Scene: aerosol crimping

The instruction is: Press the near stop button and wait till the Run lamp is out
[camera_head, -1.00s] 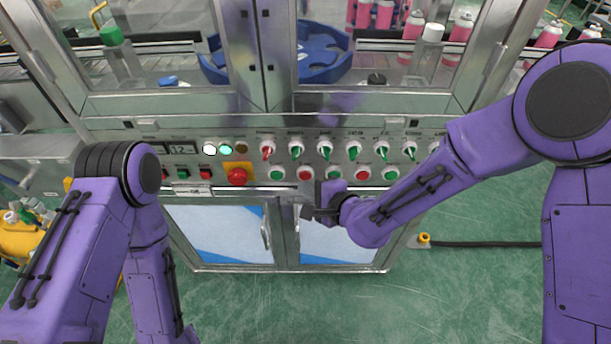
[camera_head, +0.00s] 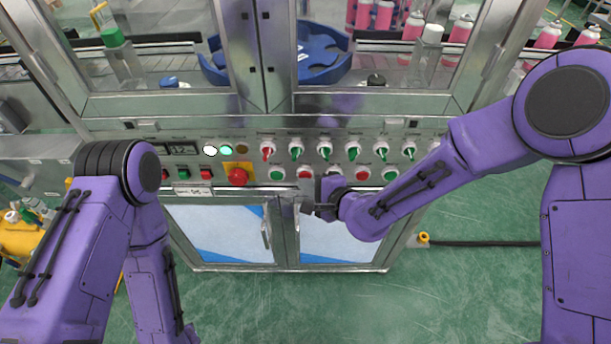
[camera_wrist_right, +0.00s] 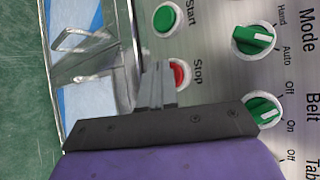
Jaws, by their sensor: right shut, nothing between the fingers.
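The red Stop button (camera_wrist_right: 180,74) is in the right wrist view, partly hidden by my right gripper (camera_wrist_right: 157,85). In the head view, it is the red button (camera_head: 305,173) just above the right gripper (camera_head: 306,205). The right gripper is shut and empty, with its fingertips in front of the button's edge; I cannot tell whether they touch it. On the panel's left, a white lamp (camera_head: 210,151) and a green lamp (camera_head: 226,150) are lit, and an amber lamp (camera_head: 242,150) looks dark. Their labels are too small to read. My left gripper is out of view.
A green Start button (camera_wrist_right: 166,18) is next to Stop. Green selector knobs (camera_wrist_right: 254,39) are close to the right gripper. A large red mushroom button (camera_head: 238,177) on a yellow plate is further left. A cabinet door handle (camera_head: 266,232) sticks out below the panel.

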